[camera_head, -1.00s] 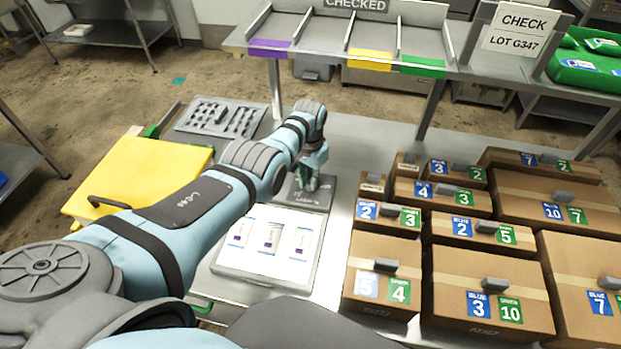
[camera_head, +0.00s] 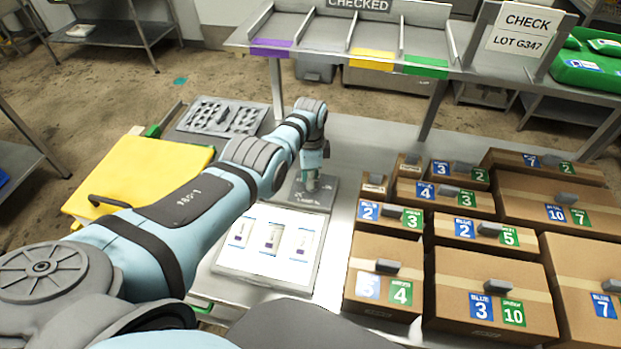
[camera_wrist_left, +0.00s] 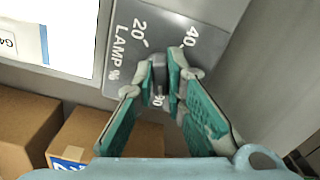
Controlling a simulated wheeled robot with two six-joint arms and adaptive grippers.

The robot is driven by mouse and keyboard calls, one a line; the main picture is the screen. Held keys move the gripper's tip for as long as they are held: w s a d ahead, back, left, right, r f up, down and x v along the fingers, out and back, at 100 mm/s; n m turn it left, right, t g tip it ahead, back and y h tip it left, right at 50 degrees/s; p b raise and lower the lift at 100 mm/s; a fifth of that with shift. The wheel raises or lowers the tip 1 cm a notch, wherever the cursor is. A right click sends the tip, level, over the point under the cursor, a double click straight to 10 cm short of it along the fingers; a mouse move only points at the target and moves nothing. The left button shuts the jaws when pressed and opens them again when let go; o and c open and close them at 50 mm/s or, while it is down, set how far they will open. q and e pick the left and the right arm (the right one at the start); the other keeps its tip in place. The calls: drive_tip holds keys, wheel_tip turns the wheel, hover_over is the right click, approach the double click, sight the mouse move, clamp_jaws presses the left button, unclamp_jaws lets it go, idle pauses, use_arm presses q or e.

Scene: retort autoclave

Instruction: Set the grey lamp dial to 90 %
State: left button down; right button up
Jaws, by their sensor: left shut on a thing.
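The lamp dial's plate (camera_head: 300,192) lies on the bench at the far edge of a lit white panel. In the left wrist view the grey plate (camera_wrist_left: 123,75) shows "LAMP %", "20", "40" and a partly covered "90". My left gripper (camera_head: 312,183) reaches down onto the plate from above. In the left wrist view its green fingers (camera_wrist_left: 163,75) are closed on the grey dial (camera_wrist_left: 159,72). The "90" shows between the fingers, just below the dial. The fingers hide much of the dial, and I cannot tell exactly which mark it points at. My right gripper is out of view.
The lit panel (camera_head: 225,262) carries three pouches. Several cardboard boxes (camera_head: 490,292) fill the bench's right side. A yellow lid (camera_head: 150,175) and a grey tray (camera_head: 262,118) lie left. A shelf with coloured labels (camera_head: 345,62) stands over the bench's back.

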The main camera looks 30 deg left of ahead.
use_arm(q)
drive_tip(key=shift+f+m, duration=0.15)
drive_tip(key=shift+m, duration=0.35)
drive_tip(key=c, duration=1.6)
unclamp_jaws()
drive_tip(key=shift+c, duration=0.2)
wheel_tip(320, 180, up, 12)
drive_tip(key=shift+w, duration=0.1)
